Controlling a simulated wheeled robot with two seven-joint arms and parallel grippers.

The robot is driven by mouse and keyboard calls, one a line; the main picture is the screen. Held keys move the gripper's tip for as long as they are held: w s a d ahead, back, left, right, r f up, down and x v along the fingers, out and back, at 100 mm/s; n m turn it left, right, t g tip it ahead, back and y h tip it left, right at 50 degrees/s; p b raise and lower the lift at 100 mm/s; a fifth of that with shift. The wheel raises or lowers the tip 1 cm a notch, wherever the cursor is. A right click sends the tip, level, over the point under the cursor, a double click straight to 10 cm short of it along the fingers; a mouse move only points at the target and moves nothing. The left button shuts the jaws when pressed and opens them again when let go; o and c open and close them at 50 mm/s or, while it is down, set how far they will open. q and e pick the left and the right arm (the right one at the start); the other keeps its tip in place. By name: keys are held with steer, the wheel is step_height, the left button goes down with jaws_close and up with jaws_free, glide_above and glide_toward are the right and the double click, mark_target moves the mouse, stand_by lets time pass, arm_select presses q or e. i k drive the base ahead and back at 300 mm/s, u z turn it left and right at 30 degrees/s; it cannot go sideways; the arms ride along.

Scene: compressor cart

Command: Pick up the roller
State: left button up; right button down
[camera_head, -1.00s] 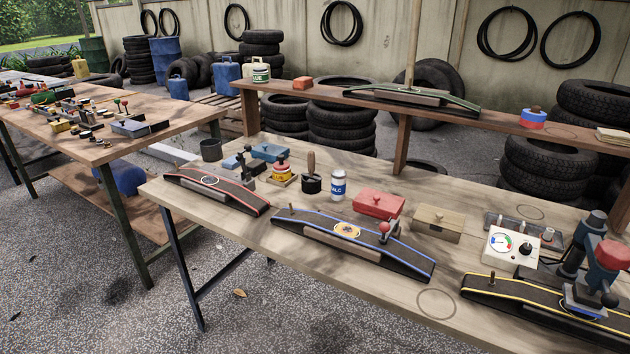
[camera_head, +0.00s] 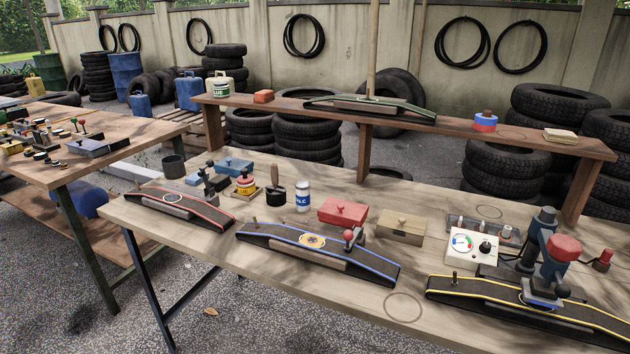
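Neither of my grippers is in view. I cannot tell for certain which thing is the roller. A dark tool with a round black knob (camera_head: 209,178) stands behind the red-edged tyre strip (camera_head: 160,200). A brown-handled tool (camera_head: 275,178) stands upright in a small black pot (camera_head: 277,194), its lower end hidden. A small red-topped part (camera_head: 603,261) lies at the right end of the bench.
A clamp press (camera_head: 553,265) with a red head stands over the yellow-edged strip (camera_head: 455,286) at right. A gauge box (camera_head: 470,244), red box (camera_head: 342,211) and wooden box (camera_head: 402,227) line the bench. A raised shelf (camera_head: 420,125) runs behind. The bench front around the drawn circle (camera_head: 403,306) is clear.

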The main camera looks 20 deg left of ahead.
mark_target(274, 171)
steer(key=z, duration=2.95)
steer(key=k, duration=2.1)
steer(key=u, duration=2.05)
